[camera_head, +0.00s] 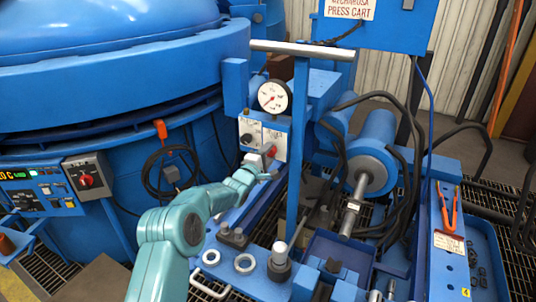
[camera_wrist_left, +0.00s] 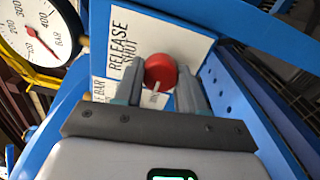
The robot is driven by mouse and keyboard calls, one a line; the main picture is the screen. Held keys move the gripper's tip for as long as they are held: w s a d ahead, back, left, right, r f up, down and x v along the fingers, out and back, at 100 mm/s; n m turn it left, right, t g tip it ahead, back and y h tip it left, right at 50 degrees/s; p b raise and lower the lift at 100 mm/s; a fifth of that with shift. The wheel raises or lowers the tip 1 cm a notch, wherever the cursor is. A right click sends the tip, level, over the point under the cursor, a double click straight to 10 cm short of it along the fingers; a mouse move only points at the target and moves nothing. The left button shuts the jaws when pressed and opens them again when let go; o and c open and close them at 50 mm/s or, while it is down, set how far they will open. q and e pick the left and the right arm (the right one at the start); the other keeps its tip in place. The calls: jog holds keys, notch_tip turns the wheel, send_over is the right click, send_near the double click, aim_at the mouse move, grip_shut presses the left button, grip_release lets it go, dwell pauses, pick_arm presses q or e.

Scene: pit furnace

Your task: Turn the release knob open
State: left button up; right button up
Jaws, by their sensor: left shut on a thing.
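The release knob (camera_wrist_left: 160,72) is red and round with a pale pointer line, on a white plate (camera_wrist_left: 122,45) lettered "RELEASE" and "SHUT". My left gripper (camera_wrist_left: 158,88) is shut on the knob, with one finger on each side of it. In the head view the knob (camera_head: 270,150) is a small red spot on the white panel under the pressure gauge (camera_head: 273,97). My left gripper (camera_head: 262,174) reaches it from the lower left and partly covers that area. The pointer's exact setting is hard to read. My right gripper is not in view.
A blue upright post (camera_head: 296,165) stands just right of the panel. A large blue furnace vessel (camera_head: 110,95) fills the left. The press cylinder (camera_head: 375,150) and black hoses lie to the right. Orange-handled pliers (camera_head: 447,210) lie on the cart's right side.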

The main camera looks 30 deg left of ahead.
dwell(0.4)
pick_arm(q)
jog(key=o, duration=1.1)
jog(key=shift+c, duration=0.2)
jog(key=s, duration=1.6)
jog(key=shift+s+f+p, duration=0.15)
jog(key=shift+f+p, duration=0.1)
jog(key=shift+p, duration=0.05)
